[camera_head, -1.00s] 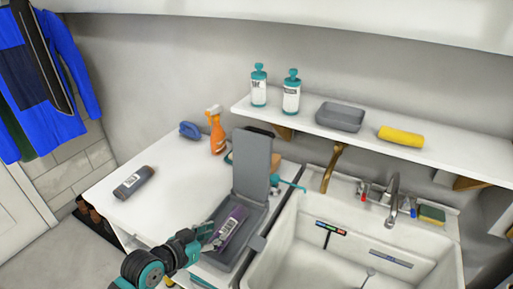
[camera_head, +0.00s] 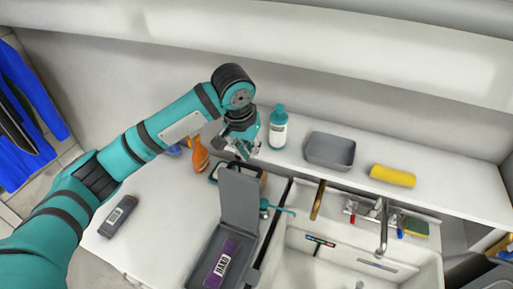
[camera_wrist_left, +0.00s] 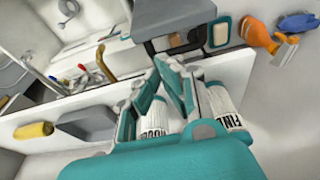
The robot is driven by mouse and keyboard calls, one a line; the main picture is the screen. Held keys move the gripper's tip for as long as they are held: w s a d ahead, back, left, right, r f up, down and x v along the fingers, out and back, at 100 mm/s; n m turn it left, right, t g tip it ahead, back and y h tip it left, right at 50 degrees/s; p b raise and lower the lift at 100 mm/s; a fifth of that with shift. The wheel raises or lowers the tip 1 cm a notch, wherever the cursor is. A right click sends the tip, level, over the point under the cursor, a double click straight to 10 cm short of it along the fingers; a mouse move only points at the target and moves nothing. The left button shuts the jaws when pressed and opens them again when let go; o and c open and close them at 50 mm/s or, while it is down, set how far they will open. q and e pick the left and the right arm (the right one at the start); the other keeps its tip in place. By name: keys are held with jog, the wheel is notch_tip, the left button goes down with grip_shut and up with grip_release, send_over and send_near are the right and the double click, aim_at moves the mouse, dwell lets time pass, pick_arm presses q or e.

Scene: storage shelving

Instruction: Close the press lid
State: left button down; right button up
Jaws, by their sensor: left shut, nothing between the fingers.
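The grey press stands on the white counter, its lid (camera_head: 240,198) open and about upright. A purple labelled packet (camera_head: 222,262) lies in the press base (camera_head: 197,268). My left gripper (camera_head: 243,153) is shut and empty, above and behind the lid's top edge, apart from it in the head view. In the left wrist view the gripper (camera_wrist_left: 168,66) points toward a grey panel (camera_wrist_left: 170,18), which looks like the lid. My right gripper is not in view.
A teal-capped bottle (camera_head: 278,128), grey tray (camera_head: 330,150) and yellow roll (camera_head: 392,175) stand on the shelf. An orange spray bottle (camera_head: 199,155) is left of the lid. A sink (camera_head: 340,262) lies to the right.

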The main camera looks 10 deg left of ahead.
aim_at(252, 167)
pick_arm(q)
jog(key=p+x, duration=0.2)
jog(key=x, duration=0.7)
jog(key=shift+a+p, duration=0.15)
jog(key=shift+p, duration=0.25)
jog(key=shift+w, duration=0.1)
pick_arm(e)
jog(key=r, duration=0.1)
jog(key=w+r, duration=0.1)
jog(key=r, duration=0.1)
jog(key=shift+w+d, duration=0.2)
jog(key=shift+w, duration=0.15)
pick_arm(q)
jog(key=shift+w+f, duration=0.1)
